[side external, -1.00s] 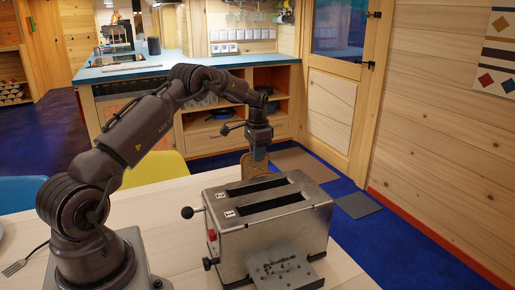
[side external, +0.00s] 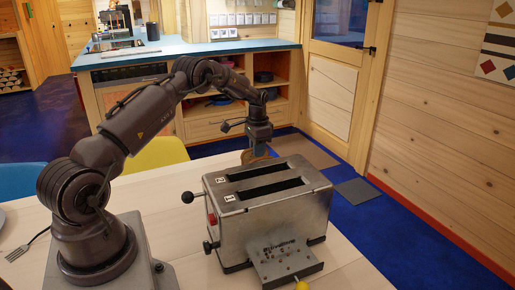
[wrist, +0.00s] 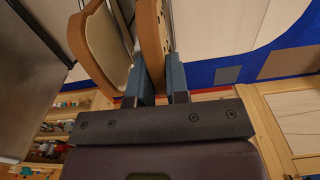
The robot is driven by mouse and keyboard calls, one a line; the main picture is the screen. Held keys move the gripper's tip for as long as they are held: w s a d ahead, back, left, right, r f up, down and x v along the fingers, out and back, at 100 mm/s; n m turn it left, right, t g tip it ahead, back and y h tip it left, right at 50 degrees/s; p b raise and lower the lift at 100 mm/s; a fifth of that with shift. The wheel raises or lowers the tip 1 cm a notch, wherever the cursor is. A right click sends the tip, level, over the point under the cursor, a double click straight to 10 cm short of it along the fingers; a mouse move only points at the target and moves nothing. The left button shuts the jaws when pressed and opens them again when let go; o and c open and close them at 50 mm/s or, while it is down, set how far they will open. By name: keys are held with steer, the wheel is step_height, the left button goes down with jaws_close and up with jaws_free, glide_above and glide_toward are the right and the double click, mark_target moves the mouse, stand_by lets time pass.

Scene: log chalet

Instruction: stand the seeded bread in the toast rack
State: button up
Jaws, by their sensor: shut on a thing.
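My gripper (wrist: 160,85) is shut on a brown slice with dark specks, the seeded bread (wrist: 151,40). The slice stands on edge between the two blue-grey fingers in the wrist view. A second slice, pale-faced with a brown crust (wrist: 103,42), stands just left of it; the left finger is close to this slice. In the side view my gripper (side external: 258,150) points down behind the toaster. Only a little brown bread (side external: 248,156) shows there. I cannot make out the toast rack in either view; the toaster may hide it.
A steel two-slot toaster (side external: 270,215) stands in front of my gripper, with a crumb tray (side external: 285,262) pulled out. A yellow item (side external: 302,286) pokes in at the bottom edge. A fork (side external: 27,245) lies at the left.

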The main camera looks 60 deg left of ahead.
steer(key=o, duration=0.7)
step_height(320, 180, up, 13)
stand_by(0.7)
